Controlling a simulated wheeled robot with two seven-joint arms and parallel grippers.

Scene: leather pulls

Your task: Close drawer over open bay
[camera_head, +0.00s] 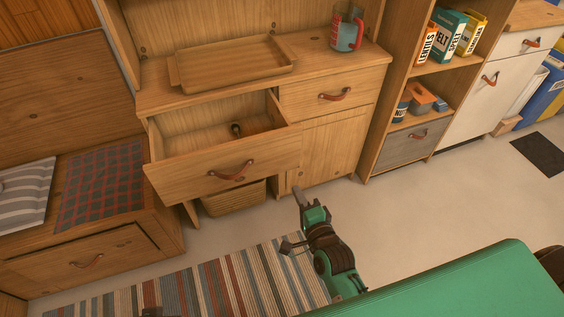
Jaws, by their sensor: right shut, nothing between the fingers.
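The wooden drawer (192,177) with a brown leather pull (232,171) stands pulled out of the cabinet at the left. Its inside shows, with a small dark item (236,129) in it. Below it is the open bay, where a woven basket (234,198) shows partly under the drawer front. My right gripper (298,196) is shut and empty, in front of the cabinet, low and right of the drawer front, apart from the pull.
A wooden tray (235,68) and a measuring jug (346,33) stand on the cabinet top. A shut drawer (330,96) and a door (333,146) are on the cabinet's right. A low bench (90,230) stands left. A striped rug (215,285) lies on the floor.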

